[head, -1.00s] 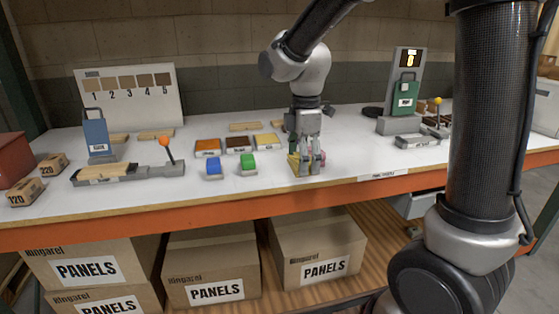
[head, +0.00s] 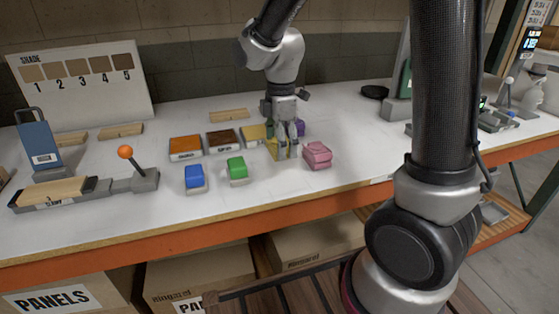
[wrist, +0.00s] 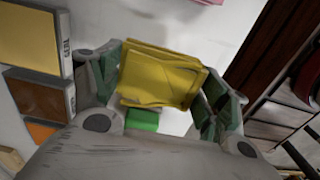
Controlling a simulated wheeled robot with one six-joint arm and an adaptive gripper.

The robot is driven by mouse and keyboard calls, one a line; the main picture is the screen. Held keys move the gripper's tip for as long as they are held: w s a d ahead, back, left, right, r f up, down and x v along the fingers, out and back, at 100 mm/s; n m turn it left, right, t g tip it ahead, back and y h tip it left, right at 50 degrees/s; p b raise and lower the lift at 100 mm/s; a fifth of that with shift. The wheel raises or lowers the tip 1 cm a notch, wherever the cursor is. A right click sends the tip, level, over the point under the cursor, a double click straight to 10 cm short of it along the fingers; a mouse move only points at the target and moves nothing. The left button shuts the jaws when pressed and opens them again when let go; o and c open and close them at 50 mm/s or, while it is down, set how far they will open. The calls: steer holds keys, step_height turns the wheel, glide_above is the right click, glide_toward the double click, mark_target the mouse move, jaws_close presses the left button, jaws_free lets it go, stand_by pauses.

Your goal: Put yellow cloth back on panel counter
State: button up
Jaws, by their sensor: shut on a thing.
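My gripper (head: 284,148) is shut on the folded yellow cloth (wrist: 160,76), which fills the space between its fingers in the wrist view. In the head view a part of the yellow cloth (head: 271,150) shows at the gripper's left side, over or on the white panel counter (head: 215,209); I cannot tell whether it touches the surface. A pink cloth (head: 317,155) lies just right of the gripper. A purple cloth (head: 300,127) shows partly behind it. A green cloth (head: 237,170) and a blue cloth (head: 195,178) lie to the left.
Orange, dark brown and yellow sample blocks (head: 223,140) stand behind the cloths. A lever fixture (head: 140,178) and a blue handled block (head: 37,143) are at left. A shade board (head: 84,84) stands behind them. White counter is free in front of the green and blue cloths.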

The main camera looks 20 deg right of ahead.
mark_target(281, 170)
steer(key=shift+f, duration=2.75)
steer(key=shift+f, duration=0.1)
steer(key=o, duration=1)
step_height(281, 170, up, 12)
steer(key=shift+r, duration=0.15)
steer(key=s+d+r+m+t, duration=0.2)
steer(key=s+d+r+m, duration=0.1)
steer(key=s+d+m, duration=0.4)
steer(key=s+d+r+m+t, duration=0.2)
steer(key=s+d+m, duration=0.5)
steer(key=s+m, duration=0.4)
steer(key=shift+s+d+r, duration=0.4)
steer(key=shift+s+r, duration=0.15)
steer(key=shift+r, duration=0.35)
